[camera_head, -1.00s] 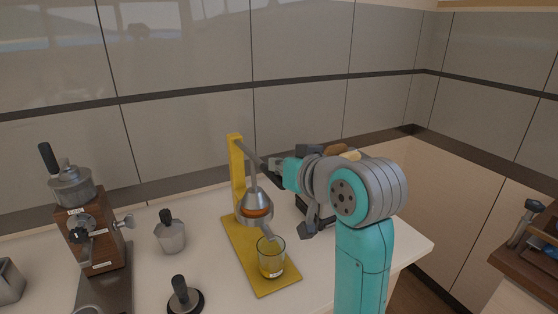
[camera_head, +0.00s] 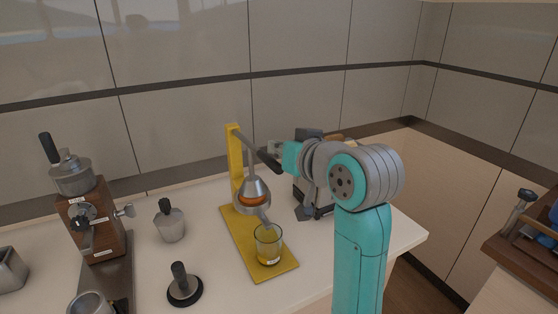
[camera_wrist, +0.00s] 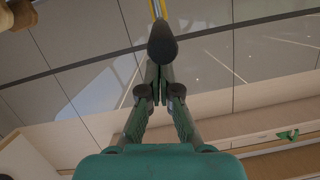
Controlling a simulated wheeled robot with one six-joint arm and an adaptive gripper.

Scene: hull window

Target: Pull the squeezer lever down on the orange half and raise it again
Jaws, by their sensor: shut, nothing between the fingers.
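The yellow squeezer (camera_head: 236,160) stands on the counter. Its lever (camera_head: 262,156) slopes down to the right from the post top and ends in a dark handle. The orange half (camera_head: 252,199) shows as an orange band between the metal cup and cone. A glass (camera_head: 268,244) stands on the yellow base below the spout.
A wooden grinder (camera_head: 97,225), a metal pot (camera_head: 170,222) and a black-based tamper (camera_head: 184,286) stand left of the squeezer. A dark item (camera_head: 308,134) stands behind my arm. The tiled wall is close behind. The counter ends at the right.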

